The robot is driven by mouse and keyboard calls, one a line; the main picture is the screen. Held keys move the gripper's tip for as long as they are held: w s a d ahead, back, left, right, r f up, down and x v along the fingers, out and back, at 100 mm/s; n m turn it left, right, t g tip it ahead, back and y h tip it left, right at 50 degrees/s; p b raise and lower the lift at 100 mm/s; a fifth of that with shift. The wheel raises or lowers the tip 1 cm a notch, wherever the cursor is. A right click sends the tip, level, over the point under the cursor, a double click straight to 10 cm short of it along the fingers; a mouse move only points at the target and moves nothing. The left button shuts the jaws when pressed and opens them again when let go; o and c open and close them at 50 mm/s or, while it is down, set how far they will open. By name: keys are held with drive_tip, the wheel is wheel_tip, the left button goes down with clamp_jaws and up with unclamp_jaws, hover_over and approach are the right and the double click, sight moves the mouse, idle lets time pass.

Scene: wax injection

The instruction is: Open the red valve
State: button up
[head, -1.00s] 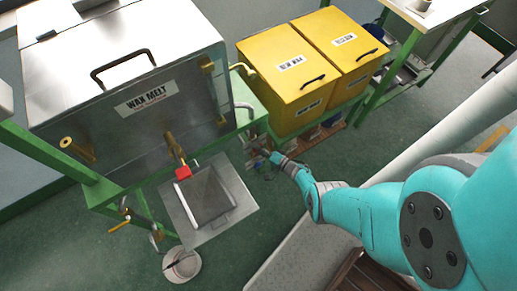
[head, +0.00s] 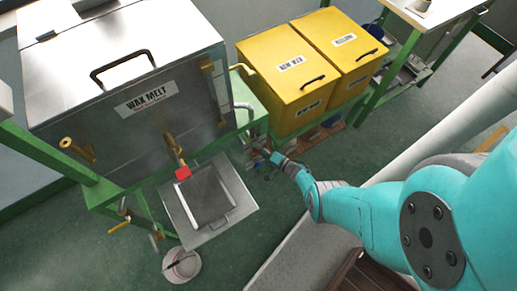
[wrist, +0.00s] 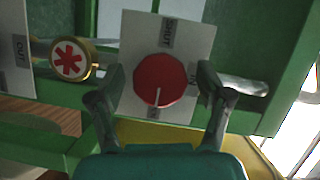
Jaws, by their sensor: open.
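A round red valve knob (wrist: 160,80) sits on a white plate (wrist: 190,35) in the wrist view. A white line on the knob points down. My gripper (wrist: 161,76) is open, with one finger on each side of the knob. I cannot tell whether the fingers touch it. In the head view my gripper (head: 262,150) is small, beside the green frame, and the knob cannot be made out there.
A red-starred round handle (wrist: 69,59) is left of the plate. The WAX MELT tank (head: 130,75) has a brass tap with a red piece (head: 183,173) above a metal tray (head: 242,197). Yellow bins (head: 285,75) stand behind my gripper. Green frame rails (wrist: 280,75) are close by.

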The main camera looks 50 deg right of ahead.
drive_tip(key=s, duration=0.7)
drive_tip(key=shift+s+d+r, duration=0.15)
drive_tip(key=shift+d+r, duration=0.15)
drive_tip(key=shift+d, duration=0.1)
drive_tip(key=shift+a, duration=0.1)
